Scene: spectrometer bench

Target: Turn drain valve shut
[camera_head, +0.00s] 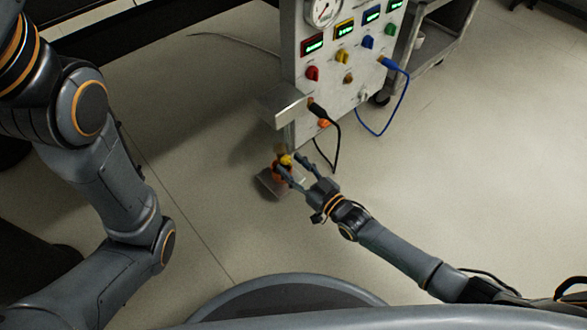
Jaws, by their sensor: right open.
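The drain valve, a small yellow and orange part (285,159), sits low below the instrument panel, at its bottom left corner. My right gripper (290,164) reaches in from the lower right. Its fingers are spread apart, with their tips at the valve. I cannot tell whether they touch it, and the fingers hide part of it. The valve's handle angle is too small to read. My left arm shows at the left, but its gripper is out of view.
The upright panel (338,82) carries a gauge (323,10), lit displays and coloured knobs. A metal box (285,103) juts out above the valve. A black cable (336,145) and a blue cable (401,103) hang nearby. A grey cart (440,45) stands behind.

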